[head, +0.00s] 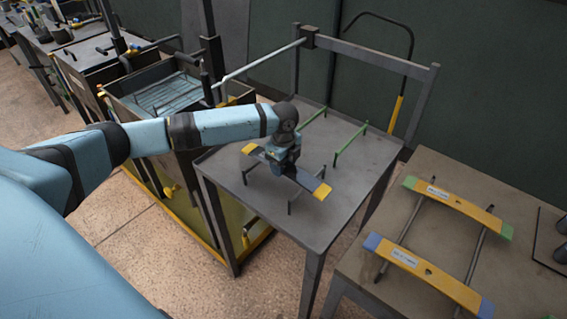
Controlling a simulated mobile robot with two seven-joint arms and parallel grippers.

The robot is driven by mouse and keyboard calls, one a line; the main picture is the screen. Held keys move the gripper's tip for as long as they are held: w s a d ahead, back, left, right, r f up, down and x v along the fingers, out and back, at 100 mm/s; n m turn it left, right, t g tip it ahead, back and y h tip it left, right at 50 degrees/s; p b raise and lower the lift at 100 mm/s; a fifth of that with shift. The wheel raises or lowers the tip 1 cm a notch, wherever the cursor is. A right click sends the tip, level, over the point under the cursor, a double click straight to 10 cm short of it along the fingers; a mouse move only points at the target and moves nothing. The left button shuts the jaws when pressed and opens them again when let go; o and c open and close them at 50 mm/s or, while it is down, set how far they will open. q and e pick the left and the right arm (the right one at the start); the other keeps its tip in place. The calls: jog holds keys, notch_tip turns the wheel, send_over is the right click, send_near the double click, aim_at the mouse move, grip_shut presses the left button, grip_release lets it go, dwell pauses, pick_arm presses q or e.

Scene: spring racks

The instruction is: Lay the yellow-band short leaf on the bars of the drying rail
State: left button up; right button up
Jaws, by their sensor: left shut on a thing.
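My left gripper (284,163) is shut on the yellow-band short leaf (304,179), a dark blue-grey strip with yellow ends. The gripper grips it near the middle and hides that part. The leaf is over a low pair of dark bars (291,203) on short posts on the grey table (240,200). I cannot tell whether it touches them. A second pair of bars, green (350,141), stands behind it on the same table. Which pair is the drying rail is not marked. My right gripper is not in view.
On the right bench (350,265), a yellow leaf with green ends (455,203) and one with blue ends (425,270) lie across two rods. A frame with a pale horizontal pole (262,62) rises behind the table. A tank (165,95) stands left.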

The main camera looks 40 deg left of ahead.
pick_arm(q)
jog(key=shift+f, duration=0.3)
jog(key=o, duration=1.2)
jog(key=shift+f, duration=0.1)
notch_tip(320, 180, up, 13)
jog(key=shift+f, duration=0.1)
